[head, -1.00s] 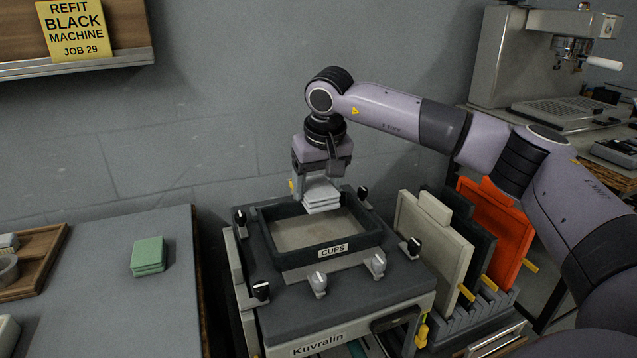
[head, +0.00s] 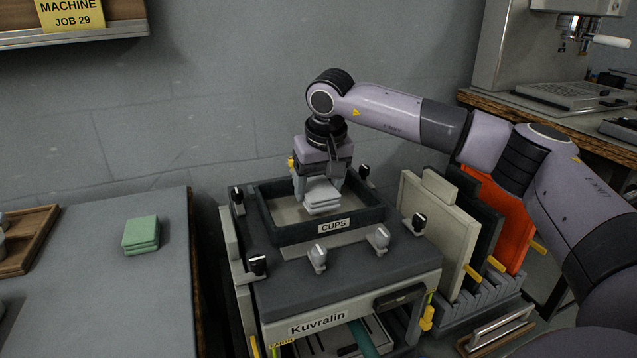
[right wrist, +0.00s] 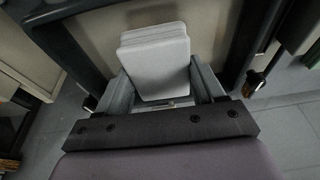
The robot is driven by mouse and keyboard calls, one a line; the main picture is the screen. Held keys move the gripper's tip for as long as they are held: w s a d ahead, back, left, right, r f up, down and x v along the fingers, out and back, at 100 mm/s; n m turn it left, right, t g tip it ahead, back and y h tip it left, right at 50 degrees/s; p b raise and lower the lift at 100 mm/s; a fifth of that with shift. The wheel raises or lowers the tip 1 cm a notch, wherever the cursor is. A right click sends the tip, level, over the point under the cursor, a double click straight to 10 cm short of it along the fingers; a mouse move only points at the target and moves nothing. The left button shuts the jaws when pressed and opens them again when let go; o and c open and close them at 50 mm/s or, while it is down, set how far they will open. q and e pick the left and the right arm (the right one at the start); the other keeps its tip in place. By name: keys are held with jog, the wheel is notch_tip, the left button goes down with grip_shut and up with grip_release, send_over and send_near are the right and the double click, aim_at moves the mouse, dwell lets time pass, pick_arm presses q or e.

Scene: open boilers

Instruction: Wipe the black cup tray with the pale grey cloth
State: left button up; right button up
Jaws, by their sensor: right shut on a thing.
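The black cup tray (head: 275,232), labelled CUPS, sits on top of the Kuvralin machine. It has raised dark walls and a lighter floor. The pale grey cloth (head: 322,194) is a folded stack held by my right gripper (head: 318,186), low inside the tray, over the right part of its floor. Whether the cloth touches the floor I cannot tell. In the right wrist view the cloth (right wrist: 155,60) sits between the two fingers, which are shut on it. My left gripper is not in view.
A green cloth (head: 141,235) lies on the grey table at left. Black and pale knobs, such as one (head: 318,257), stand around the tray. Upright panels (head: 437,232), pale, black and orange, stand in a rack at right. A wall is close behind.

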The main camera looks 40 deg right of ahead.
aim_at(326, 200)
jog(key=shift+f+b, duration=0.5)
jog(key=shift+f, duration=0.6)
dwell(0.4)
jog(key=shift+s+a, duration=0.25)
jog(key=shift+s, duration=0.65)
jog(key=shift+s+a, duration=0.2)
jog(key=shift+s, duration=0.65)
jog(key=shift+w+d+r+p, duration=0.15)
jog(key=shift+w+p, duration=0.25)
jog(key=shift+w, duration=0.2)
jog(key=shift+w+d+f+p, duration=0.1)
jog(key=shift+w+d+p, duration=0.05)
jog(key=shift+w+p, duration=0.35)
jog(key=shift+w+d, duration=0.15)
jog(key=shift+w, duration=0.45)
notch_tip(326, 200, up, 6)
jog(key=p, duration=0.6)
jog(key=shift+r, duration=0.1)
